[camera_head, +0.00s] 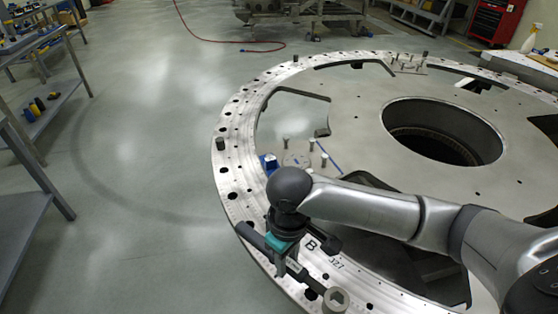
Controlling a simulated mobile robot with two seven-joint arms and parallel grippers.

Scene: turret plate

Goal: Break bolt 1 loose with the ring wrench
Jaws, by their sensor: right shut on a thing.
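A large pale metal turret plate (232,160) with a wide ring of holes fills the right half of the head view. My right gripper (286,252), with teal parts, is over the near left part of the ring and is shut on the ring wrench. The wrench's grey ring end (335,299) points to the lower right, over the plate's near edge. I cannot tell whether the ring is around a bolt head or only above the plate. No bolt is readable as bolt 1. My left gripper is not in view.
Several upright pins, such as one pin (285,142), and a blue item (269,163) stand on the plate. The plate has a big round opening (440,135) and several cutouts. Grey shelves (65,85) stand at left. Floor (140,180) between is clear.

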